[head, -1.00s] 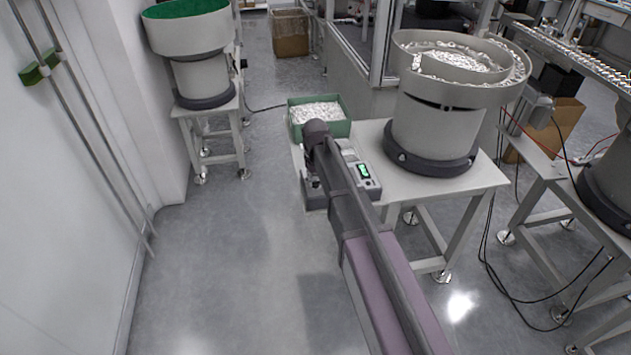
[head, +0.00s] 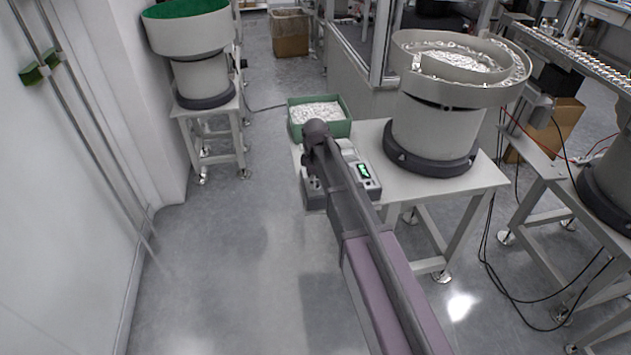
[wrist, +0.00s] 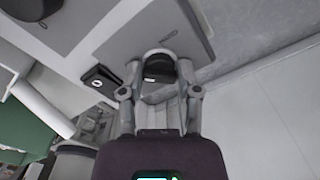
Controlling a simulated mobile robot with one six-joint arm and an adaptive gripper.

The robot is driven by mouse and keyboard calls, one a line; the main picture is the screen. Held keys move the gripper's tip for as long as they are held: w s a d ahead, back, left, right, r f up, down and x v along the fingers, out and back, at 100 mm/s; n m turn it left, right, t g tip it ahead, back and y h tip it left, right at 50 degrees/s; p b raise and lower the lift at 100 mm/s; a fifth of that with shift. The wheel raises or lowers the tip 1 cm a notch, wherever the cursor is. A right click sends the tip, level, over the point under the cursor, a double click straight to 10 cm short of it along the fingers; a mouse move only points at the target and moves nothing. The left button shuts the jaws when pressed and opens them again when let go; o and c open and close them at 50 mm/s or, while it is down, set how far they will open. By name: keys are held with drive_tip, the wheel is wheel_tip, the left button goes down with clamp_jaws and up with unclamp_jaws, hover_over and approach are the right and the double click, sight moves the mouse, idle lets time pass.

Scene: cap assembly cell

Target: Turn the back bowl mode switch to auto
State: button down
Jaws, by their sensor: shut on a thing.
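The bowl's control box (head: 369,185) is on the table's near edge, with a lit green display. Its grey face (wrist: 120,22) fills the upper part of the wrist view. The mode switch (wrist: 160,68) is a round dark knob on that face, beside a small printed label too blurred to read surely. My gripper (wrist: 160,76) is shut on the knob, one finger on each side. The fingers hide part of the knob, and I cannot tell which position it points to. In the head view my arm hides part of the box and the switch.
A black rocker-like switch (wrist: 102,79) is close beside my left finger. A green bin (head: 341,128) of white parts and a large bowl feeder (head: 432,135) stand on the same table (head: 400,190). The floor to the left (head: 230,260) is clear.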

idle(0.3)
drive_tip(key=shift+c, duration=1.6)
unclamp_jaws()
drive_tip(key=shift+m, duration=0.3)
